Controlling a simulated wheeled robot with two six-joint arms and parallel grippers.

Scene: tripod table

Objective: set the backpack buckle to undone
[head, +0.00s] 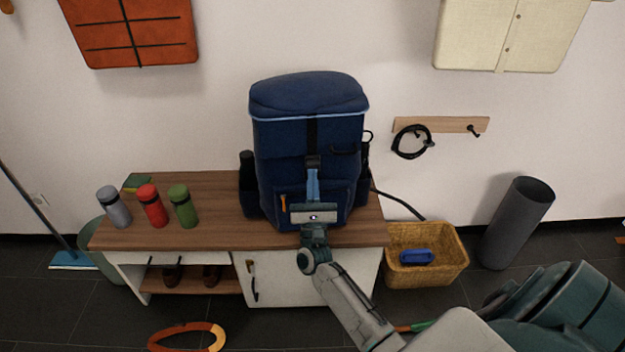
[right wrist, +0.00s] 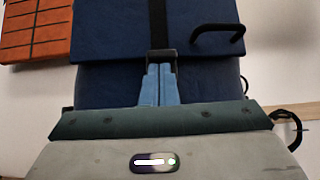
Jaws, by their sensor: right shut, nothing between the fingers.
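The dark blue backpack (head: 290,140) stands upright on the wooden bench top. A black strap runs down its front to the black buckle (head: 313,161), which also shows in the right wrist view (right wrist: 161,54). My right gripper (head: 313,174) is in front of the backpack, with its light blue fingers (right wrist: 161,70) pressed together and empty. The fingertips are at the buckle's lower edge; I cannot tell whether they touch it. The fingers and gripper body hide what lies below the buckle, and I cannot tell whether it is fastened. My left gripper is not in view.
Grey (head: 116,208), red (head: 152,206) and green (head: 183,207) bottles stand on the bench (head: 222,215) left of the backpack. A wicker basket (head: 437,268) with a blue item is on the floor at right, near a dark grey cylinder (head: 516,222).

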